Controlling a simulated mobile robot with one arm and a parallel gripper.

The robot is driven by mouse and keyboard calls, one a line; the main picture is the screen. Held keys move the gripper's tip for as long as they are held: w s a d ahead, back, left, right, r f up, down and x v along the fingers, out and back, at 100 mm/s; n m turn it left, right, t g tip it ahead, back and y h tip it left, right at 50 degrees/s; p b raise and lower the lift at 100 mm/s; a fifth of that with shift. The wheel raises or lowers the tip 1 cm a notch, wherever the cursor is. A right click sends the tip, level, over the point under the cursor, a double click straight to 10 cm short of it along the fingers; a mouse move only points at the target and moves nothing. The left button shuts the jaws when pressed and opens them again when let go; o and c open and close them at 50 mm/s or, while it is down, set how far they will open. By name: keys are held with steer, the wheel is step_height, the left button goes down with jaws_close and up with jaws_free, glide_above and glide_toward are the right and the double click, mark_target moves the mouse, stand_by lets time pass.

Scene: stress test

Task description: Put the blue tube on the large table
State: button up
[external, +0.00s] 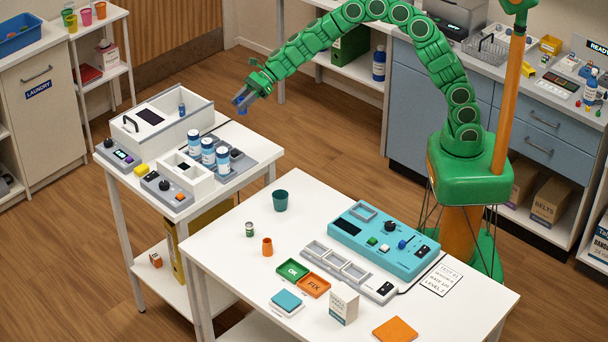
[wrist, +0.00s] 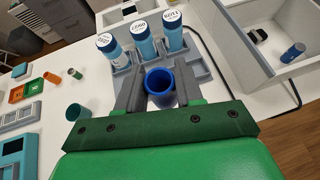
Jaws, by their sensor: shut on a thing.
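My gripper (external: 241,98) is shut on a hollow, open-topped blue tube (external: 243,109). It is raised in the air near the far right corner of the small table (external: 262,157). In the wrist view the blue tube (wrist: 160,82) sits between the two grey fingers (wrist: 158,92), its opening facing the camera. The large table (external: 312,198) is the white one in the foreground, apart from the gripper. A second, small blue cylinder (external: 182,109) stands in the white bin on the small table; it also shows in the wrist view (wrist: 293,53).
The large table holds a dark green cup (external: 280,201), an orange cup (external: 267,247), a teal device (external: 385,240) and OK and FIX trays. Its far left part has free room. Several blue-and-white bottles (external: 208,152) stand on the small table. A gap separates the tables.

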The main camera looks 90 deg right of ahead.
steer(key=shift+s+r, duration=0.2)
steer(key=shift+s, duration=0.25)
steer(key=shift+s+r, duration=0.2)
steer(key=shift+s, duration=0.25)
